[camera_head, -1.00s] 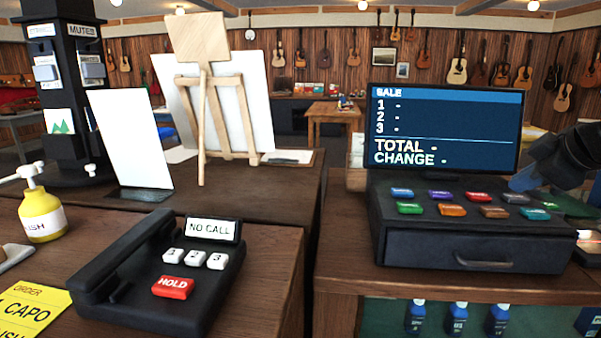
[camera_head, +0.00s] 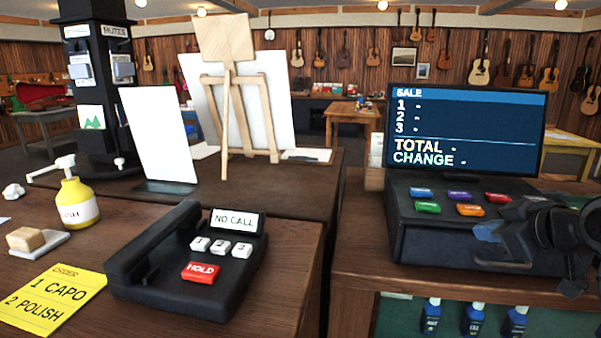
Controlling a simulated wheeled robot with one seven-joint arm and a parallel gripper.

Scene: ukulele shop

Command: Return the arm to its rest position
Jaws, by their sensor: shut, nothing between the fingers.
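My gripper (camera_head: 500,238) is at the right of the head view, dark and empty, with its fingers shut. It is in front of the right part of the black cash register (camera_head: 440,240) and covers some of its buttons and drawer front. I cannot tell whether it touches the register. The dark arm behind it runs out of the right edge of the picture.
The register's screen (camera_head: 468,130) stands behind its buttons. A black telephone (camera_head: 140,262), a yellow order card (camera_head: 50,298), a yellow pump bottle (camera_head: 76,205) and an easel (camera_head: 240,110) stand or lie to the left. Blue bottles (camera_head: 472,318) are under the right counter.

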